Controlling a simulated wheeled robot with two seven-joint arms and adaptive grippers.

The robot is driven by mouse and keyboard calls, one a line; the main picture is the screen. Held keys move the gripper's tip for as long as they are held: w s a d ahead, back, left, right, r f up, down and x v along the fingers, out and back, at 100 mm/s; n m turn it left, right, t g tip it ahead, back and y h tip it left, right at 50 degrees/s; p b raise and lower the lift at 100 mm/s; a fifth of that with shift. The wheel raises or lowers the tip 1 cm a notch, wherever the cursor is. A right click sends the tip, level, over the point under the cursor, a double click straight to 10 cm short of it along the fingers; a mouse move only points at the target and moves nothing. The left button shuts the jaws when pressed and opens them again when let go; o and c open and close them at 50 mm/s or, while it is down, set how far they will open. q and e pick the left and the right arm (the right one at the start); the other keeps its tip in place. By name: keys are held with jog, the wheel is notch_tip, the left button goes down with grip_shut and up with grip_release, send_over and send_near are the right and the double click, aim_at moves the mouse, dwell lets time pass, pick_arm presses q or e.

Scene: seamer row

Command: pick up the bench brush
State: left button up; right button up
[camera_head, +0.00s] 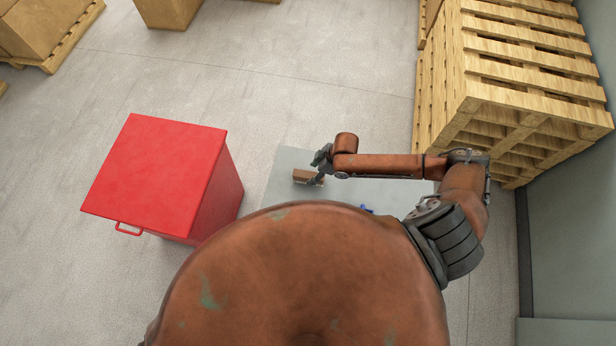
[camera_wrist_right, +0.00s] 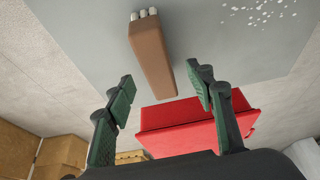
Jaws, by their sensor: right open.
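The bench brush (camera_head: 307,177) is a brown block lying on a grey surface, left of my right gripper (camera_head: 320,170) in the head view. In the right wrist view the brush (camera_wrist_right: 152,55) shows white bristle tufts at its far end. Its near end lies between the lines of the two green-padded fingers of my right gripper (camera_wrist_right: 165,78). The fingers stand apart, with a gap visible on both sides of the brush; nothing is gripped. My left gripper is not in view.
The grey surface (camera_head: 285,165) also bears a small blue item (camera_head: 366,209), partly hidden. White specks (camera_wrist_right: 258,13) lie on it in the wrist view. A red box (camera_head: 160,170) stands to the left, and stacked pallets (camera_head: 510,75) at the right. Open floor lies beyond.

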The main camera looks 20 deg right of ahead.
aim_at(309, 175)
jog(key=x, duration=0.4)
jog(key=shift+w+f+p, duration=0.15)
jog(key=shift+w+p, duration=0.1)
jog(key=shift+p, duration=0.15)
jog(key=shift+a+f, duration=0.2)
jog(key=shift+f, duration=0.2)
jog(key=shift+f, duration=0.25)
jog(key=shift+c, duration=0.3)
jog(key=c, duration=1.2)
jog(key=shift+c, duration=0.2)
